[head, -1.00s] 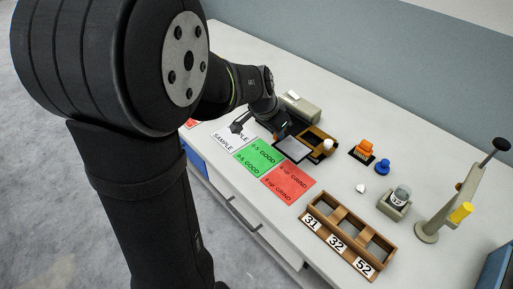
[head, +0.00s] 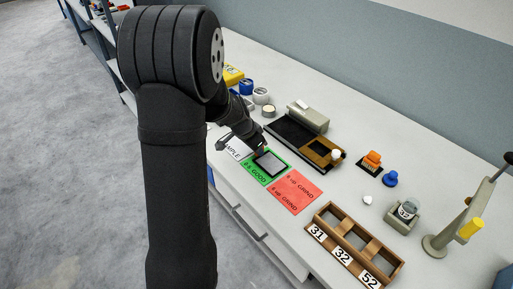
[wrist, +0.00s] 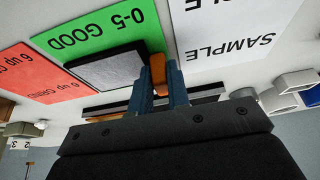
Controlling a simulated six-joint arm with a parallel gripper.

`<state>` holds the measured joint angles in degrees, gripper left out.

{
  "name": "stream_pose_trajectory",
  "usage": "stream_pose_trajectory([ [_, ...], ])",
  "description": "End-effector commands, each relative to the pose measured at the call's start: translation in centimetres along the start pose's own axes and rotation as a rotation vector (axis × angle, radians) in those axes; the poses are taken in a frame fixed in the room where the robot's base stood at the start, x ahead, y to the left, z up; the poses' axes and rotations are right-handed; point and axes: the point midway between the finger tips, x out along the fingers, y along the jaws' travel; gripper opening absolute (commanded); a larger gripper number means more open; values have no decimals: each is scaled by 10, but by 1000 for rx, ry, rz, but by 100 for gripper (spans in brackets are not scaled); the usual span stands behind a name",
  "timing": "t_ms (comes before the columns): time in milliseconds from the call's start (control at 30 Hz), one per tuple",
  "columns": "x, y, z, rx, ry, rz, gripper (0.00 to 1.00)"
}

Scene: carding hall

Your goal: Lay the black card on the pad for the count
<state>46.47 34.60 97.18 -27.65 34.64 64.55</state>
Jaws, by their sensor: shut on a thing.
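The black card (head: 270,163) is a flat plate with a black rim and a grey face. The card's grey face also shows there (wrist: 108,70), over the green pad (wrist: 90,35). I cannot tell whether the card touches the pad. The white SAMPLE pad (head: 233,150) is partly hidden by my arm. The red 6 up GRIND pad (head: 294,192) is bare.
A black bed with a wooden frame (head: 318,151) and a beige box (head: 307,117) stand behind the pads. A numbered wooden rack (head: 350,245) is at the front right. An orange stamp (head: 372,160), blue knob (head: 390,178) and post stand (head: 470,215) are further right.

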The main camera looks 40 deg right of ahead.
Motion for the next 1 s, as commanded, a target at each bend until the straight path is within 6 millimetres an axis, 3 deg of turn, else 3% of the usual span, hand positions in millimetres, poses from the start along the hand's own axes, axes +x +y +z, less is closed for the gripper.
stream_pose_trajectory([
  [300, 2, 0, 1, 1, 1, -1, 0],
  [333, 2, 0, 0, 1, 1, -1, 20],
  [433, 2, 0, 0, 1, 1, -1, 38],
  [767, 0, 0, -1, 1, 2, -1, 38],
  [1000, -32, -1, -2, 1, 4, -4, 38],
])
